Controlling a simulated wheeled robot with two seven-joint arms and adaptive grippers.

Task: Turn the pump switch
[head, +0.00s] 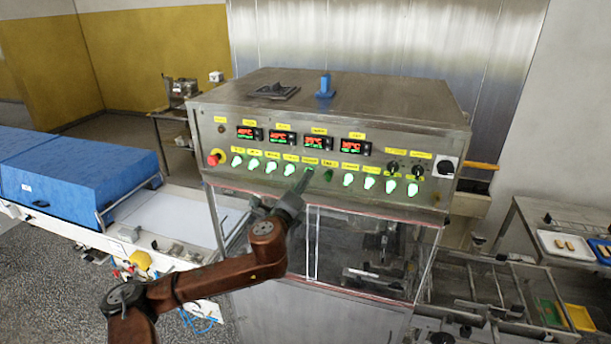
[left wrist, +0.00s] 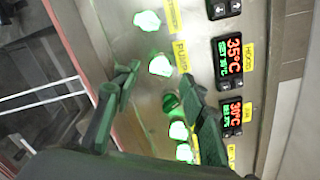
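The pump switch (left wrist: 160,65) is a lit green-white knob beside the yellow PUMP label (left wrist: 182,57) in the left wrist view. My left gripper (left wrist: 159,75) is open, its two dark fingers apart, with the pump switch near the gap between their tips. I cannot tell whether a finger touches it. An unlit dark green knob (left wrist: 170,103) lies beside the pump switch, also seen between the fingers. My right gripper is not in view.
The steel control box (head: 420,105) carries several lit green switches, red displays (head: 319,142), a red button (head: 214,159) and a black rotary knob (head: 445,168). A glass-fronted housing (head: 375,250) is below. A blue cover (head: 75,175) lies left, trays (head: 565,247) right.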

